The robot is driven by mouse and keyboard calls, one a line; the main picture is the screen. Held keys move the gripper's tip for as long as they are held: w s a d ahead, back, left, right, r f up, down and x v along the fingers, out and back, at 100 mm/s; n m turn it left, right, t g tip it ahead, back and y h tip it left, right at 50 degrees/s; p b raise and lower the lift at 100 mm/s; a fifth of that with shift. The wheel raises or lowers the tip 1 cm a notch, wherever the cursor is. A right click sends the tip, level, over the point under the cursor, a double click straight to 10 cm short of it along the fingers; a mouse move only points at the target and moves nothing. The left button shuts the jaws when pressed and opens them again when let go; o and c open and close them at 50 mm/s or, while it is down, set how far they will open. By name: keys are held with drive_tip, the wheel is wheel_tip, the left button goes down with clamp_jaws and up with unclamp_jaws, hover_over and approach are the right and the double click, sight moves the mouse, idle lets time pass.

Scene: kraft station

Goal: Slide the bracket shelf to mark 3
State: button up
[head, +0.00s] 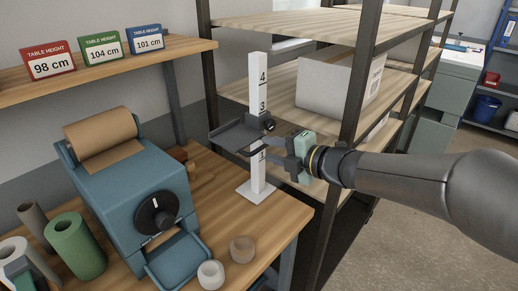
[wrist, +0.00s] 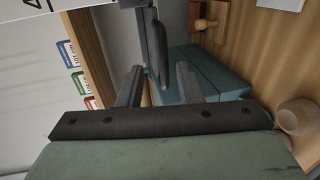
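The white post (head: 257,92) stands upright on a square white base on the wooden workbench, with the numbers 4 and 3 readable above the shelf. The dark grey bracket shelf (head: 238,136) is on the post below the 3, with its flat plate reaching left and a dark knob (head: 269,126) at its upper right. My gripper (head: 274,152) is to the right of the post, close to the shelf's lower right. Contact cannot be told.
A blue dispenser (head: 125,190) with a brown paper roll stands left of the post. Two small cups (head: 242,249) are at the bench front. A metal rack (head: 357,80) with a white box stands behind right. Table height signs (head: 100,46) read 98, 104 and 101 cm.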

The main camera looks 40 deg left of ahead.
drive_tip(key=b+v, duration=0.1)
drive_tip(key=v, duration=1)
drive_tip(key=shift+w+d, duration=0.1)
drive_tip(key=shift+d, duration=0.05)
